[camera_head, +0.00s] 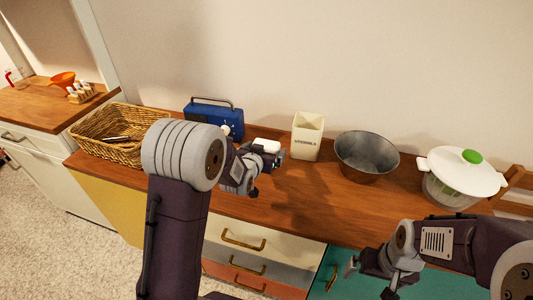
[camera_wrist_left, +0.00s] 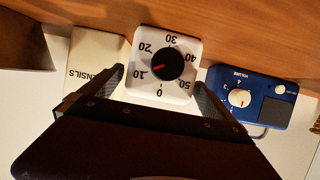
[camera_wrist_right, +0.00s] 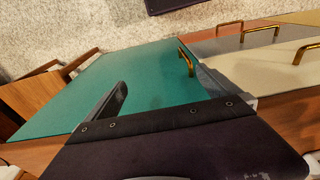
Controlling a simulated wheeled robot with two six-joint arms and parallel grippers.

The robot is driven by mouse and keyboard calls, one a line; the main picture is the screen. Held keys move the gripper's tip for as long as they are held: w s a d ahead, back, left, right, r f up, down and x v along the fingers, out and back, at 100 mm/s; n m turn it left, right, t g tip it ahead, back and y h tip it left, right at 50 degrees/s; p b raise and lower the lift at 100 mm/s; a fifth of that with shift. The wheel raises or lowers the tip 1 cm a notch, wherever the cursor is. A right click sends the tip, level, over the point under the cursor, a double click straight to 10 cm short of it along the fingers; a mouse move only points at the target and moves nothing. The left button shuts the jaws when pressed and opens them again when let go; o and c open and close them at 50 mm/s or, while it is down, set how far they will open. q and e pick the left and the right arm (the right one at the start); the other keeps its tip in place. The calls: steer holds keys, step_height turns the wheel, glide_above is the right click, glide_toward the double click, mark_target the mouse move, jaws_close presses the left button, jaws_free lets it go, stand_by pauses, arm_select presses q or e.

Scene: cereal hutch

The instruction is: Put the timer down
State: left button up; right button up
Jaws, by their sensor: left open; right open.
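The timer (camera_wrist_left: 160,66) is white with a black dial and a red pointer. It appears upside down in the left wrist view, its base edge against the wooden counter. In the head view its white top (camera_head: 266,146) shows beside my left gripper (camera_head: 272,158). My left gripper (camera_wrist_left: 163,85) is open, one finger on each side of the timer; I cannot tell whether either touches it. My right gripper (camera_head: 368,276) is open and empty in front of the teal door, which also shows in the right wrist view (camera_wrist_right: 140,90).
A blue radio (camera_head: 214,117) and wicker basket (camera_head: 120,133) stand left on the counter. Counter (camera_head: 300,205) in front of the bowl is clear.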

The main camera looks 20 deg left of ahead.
arm_select(q)
steer(key=x, duration=0.4)
steer(key=shift+w+f, duration=0.1)
steer(key=shift+w, duration=0.2)
steer(key=shift+s, duration=0.15)
steer(key=shift+c, duration=0.7)
steer(key=c, duration=1.3)
steer(key=s+d+r+p, duration=0.1)
steer(key=s+d+r, duration=0.1)
steer(key=s+r, duration=0.1)
steer(key=s+d+r+p, duration=0.1)
steer(key=s+d+r, duration=0.1)
steer(key=s+r, duration=0.1)
steer(key=s+d+r+p, duration=0.1)
steer(key=s+d+r, duration=0.2)
steer(key=r, duration=0.2)
steer(key=shift+s+d+r, duration=0.1)
steer(key=shift+r, duration=0.05)
